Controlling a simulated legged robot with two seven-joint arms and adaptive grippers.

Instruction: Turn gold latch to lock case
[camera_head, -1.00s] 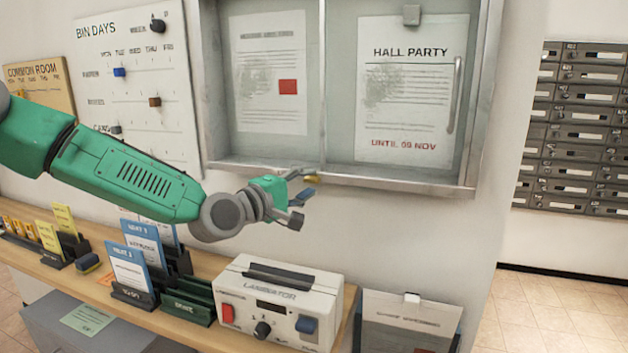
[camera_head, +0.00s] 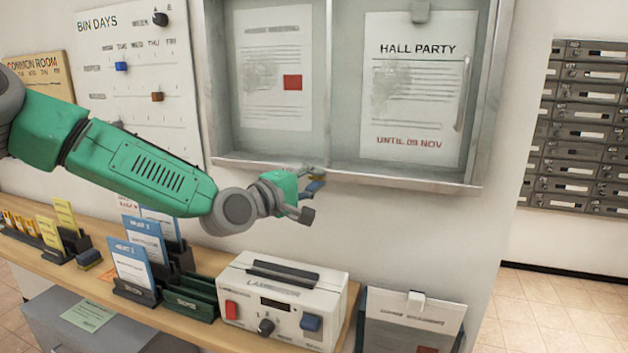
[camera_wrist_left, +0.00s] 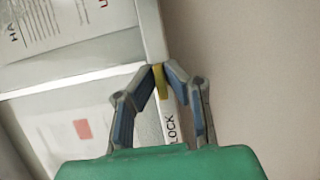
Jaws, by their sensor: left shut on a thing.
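The gold latch (camera_wrist_left: 160,80) is a small yellow piece at the bottom edge of the wall case, beside the word LOCK in the left wrist view. My left gripper (camera_wrist_left: 162,68) has its blue-grey fingertips closed on the latch. In the head view my left gripper (camera_head: 317,178) is at the lower rim of the case (camera_head: 400,180), by the middle divider, and mostly hides the latch. The case has a glass front with two notices behind it, one headed HALL PARTY (camera_head: 412,95). My right gripper is in neither view.
A shelf (camera_head: 85,292) runs below the case. On it stand a white laminator (camera_head: 283,300), card holders with blue cards (camera_head: 130,262) and yellow cards (camera_head: 50,232). A BIN DAYS board (camera_head: 140,80) hangs to the left. Grey mailboxes (camera_head: 585,130) are on the far right wall.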

